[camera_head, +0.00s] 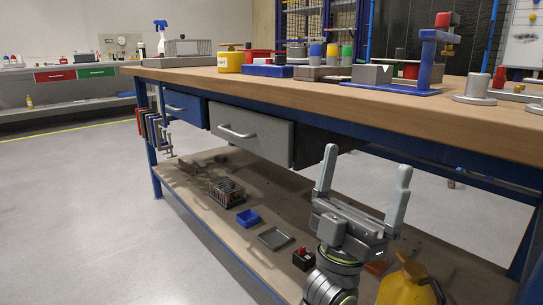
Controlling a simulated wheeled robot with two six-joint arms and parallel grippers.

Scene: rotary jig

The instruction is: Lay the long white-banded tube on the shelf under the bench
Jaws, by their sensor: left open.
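I cannot make out a long white-banded tube anywhere in the head view. The shelf (284,205) is the wooden board low under the bench (215,81), which has a thick wooden top and blue legs. My left gripper (364,180) is in front of the bench's right half, pointing up. Its two pale fingers are wide apart with nothing between them. Its body and wrist hide part of the shelf. My right gripper is out of view.
The shelf holds a wire basket (227,192), a blue bin (248,219), a grey tray (274,238), a small red-and-black object (304,259) and a yellow jug (408,284). A grey drawer (251,135) hangs above. Bare shelf shows behind the bin and tray.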

